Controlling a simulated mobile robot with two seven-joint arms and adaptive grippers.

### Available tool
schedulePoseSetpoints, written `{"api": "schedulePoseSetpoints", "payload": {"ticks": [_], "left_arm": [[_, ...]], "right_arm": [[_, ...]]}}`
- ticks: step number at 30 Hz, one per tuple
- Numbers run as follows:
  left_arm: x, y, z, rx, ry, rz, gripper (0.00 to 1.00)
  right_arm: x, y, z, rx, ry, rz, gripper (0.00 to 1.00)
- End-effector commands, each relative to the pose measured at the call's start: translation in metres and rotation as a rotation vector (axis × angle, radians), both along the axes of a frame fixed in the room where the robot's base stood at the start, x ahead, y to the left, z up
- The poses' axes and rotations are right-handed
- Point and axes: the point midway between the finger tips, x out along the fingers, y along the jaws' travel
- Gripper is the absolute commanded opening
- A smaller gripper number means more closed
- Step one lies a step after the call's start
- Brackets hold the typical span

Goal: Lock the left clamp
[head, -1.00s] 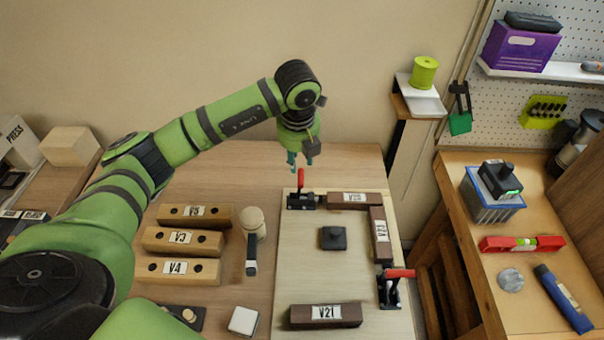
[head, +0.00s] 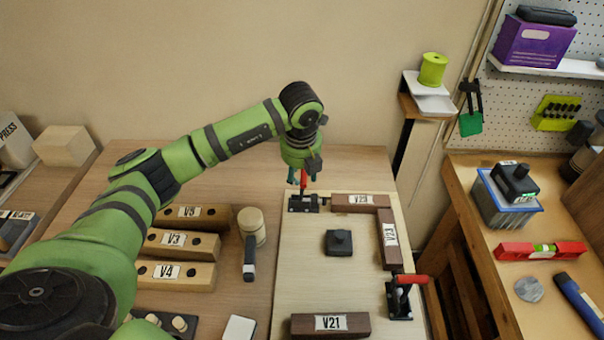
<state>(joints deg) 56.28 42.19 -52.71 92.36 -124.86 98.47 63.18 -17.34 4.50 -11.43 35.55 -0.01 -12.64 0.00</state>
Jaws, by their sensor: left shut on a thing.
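The left clamp (head: 301,203) is at the back left of the pale board (head: 293,265). Its red handle (head: 303,181) stands upright, beside the end of a dark brown block labelled V20 (head: 357,203). My left gripper (head: 302,178) points down at the handle, with its teal fingers shut on it. The fingers partly hide the handle's top. A second clamp (head: 399,300) sits at the board's front right, its red handle lying flat to the right. My right gripper is not in view.
Dark blocks V23 (head: 388,238) and V21 (head: 331,325) lie on the board, with a small black knobbed piece (head: 338,242) in the middle. Left of the board are a mallet (head: 251,228) and several wooden blocks (head: 178,274). A shelf stand with a green spool (head: 432,70) stands back right.

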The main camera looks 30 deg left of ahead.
Motion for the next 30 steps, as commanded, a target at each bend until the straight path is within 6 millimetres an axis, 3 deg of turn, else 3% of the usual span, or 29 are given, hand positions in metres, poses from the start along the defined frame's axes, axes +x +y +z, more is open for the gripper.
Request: {"api": "schedulePoseSetpoints", "payload": {"ticks": [11, 16, 20, 30], "left_arm": [[0.002, -0.006, 0.001, -0.013, -0.010, -0.008, 0.32], [0.000, -0.001, 0.001, -0.012, -0.011, -0.008, 0.29], [-0.002, 0.004, 0.001, -0.010, -0.011, -0.007, 0.20], [-0.003, 0.008, 0.000, -0.007, -0.009, -0.002, 0.20]], "right_arm": [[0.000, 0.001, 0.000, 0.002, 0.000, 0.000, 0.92], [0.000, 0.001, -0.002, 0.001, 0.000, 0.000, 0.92], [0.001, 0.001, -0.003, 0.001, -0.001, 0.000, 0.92], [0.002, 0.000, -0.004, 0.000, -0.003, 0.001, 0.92]]}}
